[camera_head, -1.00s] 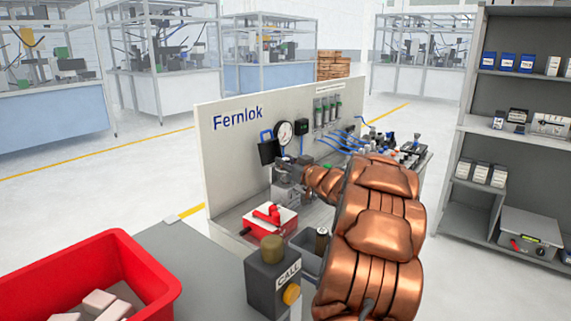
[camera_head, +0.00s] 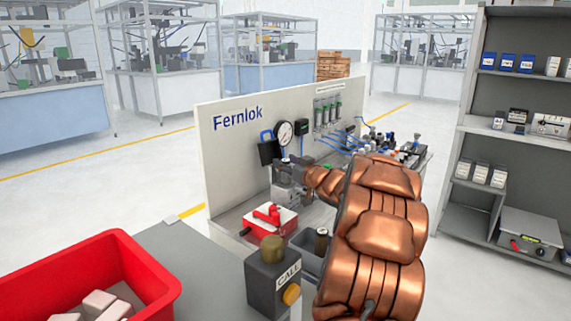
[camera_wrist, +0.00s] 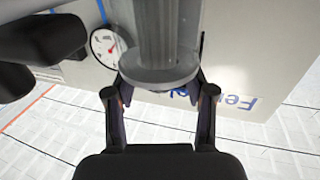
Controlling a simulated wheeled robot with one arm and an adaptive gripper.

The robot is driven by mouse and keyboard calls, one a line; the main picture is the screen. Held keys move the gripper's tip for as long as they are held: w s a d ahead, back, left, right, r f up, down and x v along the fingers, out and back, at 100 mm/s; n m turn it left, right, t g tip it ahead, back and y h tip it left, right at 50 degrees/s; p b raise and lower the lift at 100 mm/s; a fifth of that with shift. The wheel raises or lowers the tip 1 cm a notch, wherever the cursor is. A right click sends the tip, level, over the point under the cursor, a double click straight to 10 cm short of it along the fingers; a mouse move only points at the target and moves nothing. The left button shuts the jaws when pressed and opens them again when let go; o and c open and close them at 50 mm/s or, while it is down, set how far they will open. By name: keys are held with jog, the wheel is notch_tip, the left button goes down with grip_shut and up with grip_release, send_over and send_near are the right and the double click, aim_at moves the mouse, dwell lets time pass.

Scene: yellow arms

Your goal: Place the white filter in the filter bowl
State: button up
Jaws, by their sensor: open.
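My gripper (camera_wrist: 160,76) is open in the wrist view, its two fingers on either side of a clear, grey-tinted cylinder (camera_wrist: 162,35) with a round, flanged end. A gap shows beside each finger. The cylinder looks like a bowl or housing; I cannot tell whether it is the filter bowl. I cannot make out the white filter in either view. In the head view my copper arm reaches toward the grey unit (camera_head: 287,190) at the panel, and my gripper is too small and hidden to read there.
The Fernlok panel (camera_head: 235,150) stands behind, with a gauge (camera_head: 284,133). In front are a red-and-white box (camera_head: 271,222), a grey tray (camera_head: 304,240) holding a dark cylinder (camera_head: 321,245), a call box (camera_head: 270,280) and a red bin (camera_head: 150,280). Shelves (camera_head: 480,200) stand right.

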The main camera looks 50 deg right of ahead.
jog(key=s+a, duration=0.2)
jog(key=s, duration=0.9)
jog(key=shift+s+a, duration=0.15)
jog(key=shift+s, duration=0.05)
dwell(0.6)
